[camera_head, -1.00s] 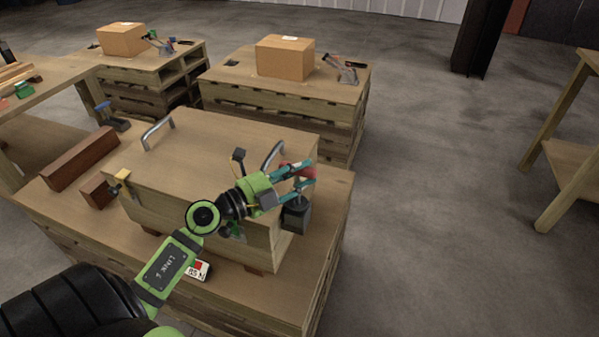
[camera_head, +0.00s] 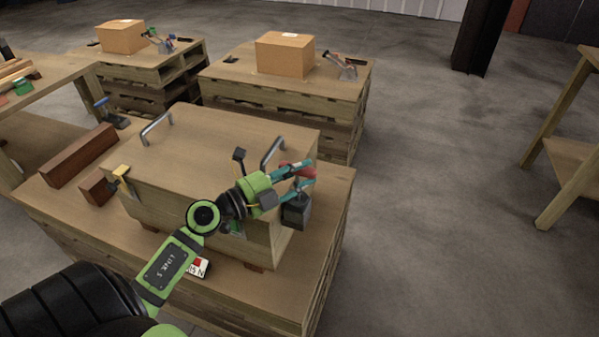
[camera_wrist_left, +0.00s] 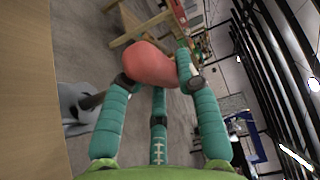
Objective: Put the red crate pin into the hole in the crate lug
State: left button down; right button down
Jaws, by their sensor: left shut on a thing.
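My left gripper (camera_head: 303,179) is at the right end of the wooden crate (camera_head: 205,165), shut on the red head of the crate pin (camera_head: 294,169). In the left wrist view the red pin (camera_wrist_left: 150,66) is between the teal fingertips. A dark grey block (camera_head: 296,210) stands just below the fingers, beside the crate. The wrist view shows a grey piece (camera_wrist_left: 74,104) with a dark rod left of the fingers. I cannot tell whether the rod belongs to the pin. The lug's hole is not discernible, and the pin's lower part is hidden.
The crate has metal handles (camera_head: 157,128) and a dark upright latch piece (camera_head: 239,155) on top. Brown blocks (camera_head: 82,157) lie left on the pallet table (camera_head: 322,245). A red-and-white label (camera_head: 198,267) lies in front. Two pallets with cardboard boxes (camera_head: 285,55) stand behind.

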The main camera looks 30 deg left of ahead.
pick_arm(q)
jog(key=shift+f+b, duration=1.1)
jog(key=shift+f, duration=0.55)
jog(key=c, duration=0.8)
grip_release()
jog(key=shift+c, duration=0.2)
jog(key=v, duration=1.2)
